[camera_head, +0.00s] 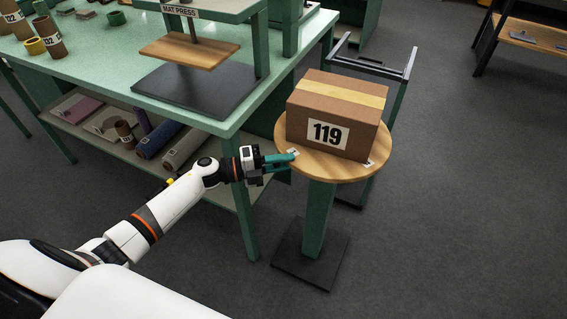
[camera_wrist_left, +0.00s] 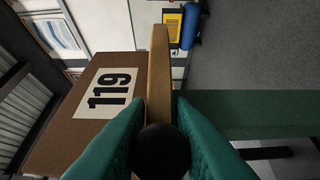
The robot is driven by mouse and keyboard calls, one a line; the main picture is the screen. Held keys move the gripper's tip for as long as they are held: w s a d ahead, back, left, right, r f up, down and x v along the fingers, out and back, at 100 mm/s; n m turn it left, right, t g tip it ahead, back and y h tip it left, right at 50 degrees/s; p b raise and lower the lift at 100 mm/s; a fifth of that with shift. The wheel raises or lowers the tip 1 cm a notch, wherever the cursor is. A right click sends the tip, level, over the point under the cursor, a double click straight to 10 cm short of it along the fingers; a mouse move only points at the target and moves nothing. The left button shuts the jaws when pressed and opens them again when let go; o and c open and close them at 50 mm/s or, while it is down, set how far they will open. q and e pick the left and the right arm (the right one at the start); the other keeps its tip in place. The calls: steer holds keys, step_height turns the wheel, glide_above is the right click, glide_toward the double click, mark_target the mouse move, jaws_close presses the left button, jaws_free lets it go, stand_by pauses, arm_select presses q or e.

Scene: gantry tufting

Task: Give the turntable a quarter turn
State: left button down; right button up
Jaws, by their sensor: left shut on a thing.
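The turntable (camera_head: 347,174) is a round wooden top on a green post with a dark square base. A cardboard box (camera_head: 340,98) marked 119 sits on it. White tags show on the rim, one near my gripper and one at the front right. My left gripper (camera_head: 290,160) is at the turntable's left edge, shut on the rim. In the left wrist view the wooden rim (camera_wrist_left: 159,75) runs edge-on between the green fingers (camera_wrist_left: 158,115), with the box (camera_wrist_left: 85,115) on its left. A dark round part hides the place between the fingers. My right gripper is not in view.
A green workbench (camera_head: 110,65) with a mat press (camera_head: 195,60), tubes and rolls stands left of the turntable, close to my left arm. A dark metal frame (camera_head: 370,65) stands just behind the turntable. The floor (camera_head: 470,200) to the right is clear.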

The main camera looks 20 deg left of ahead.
arm_select(q)
steer(key=c, duration=1.3)
jaws_free()
steer(key=shift+o, duration=0.2)
steer(key=shift+a, duration=0.1)
steer(key=b+v, duration=0.1)
steer(key=v, duration=1.1)
steer(key=shift+b, duration=0.3)
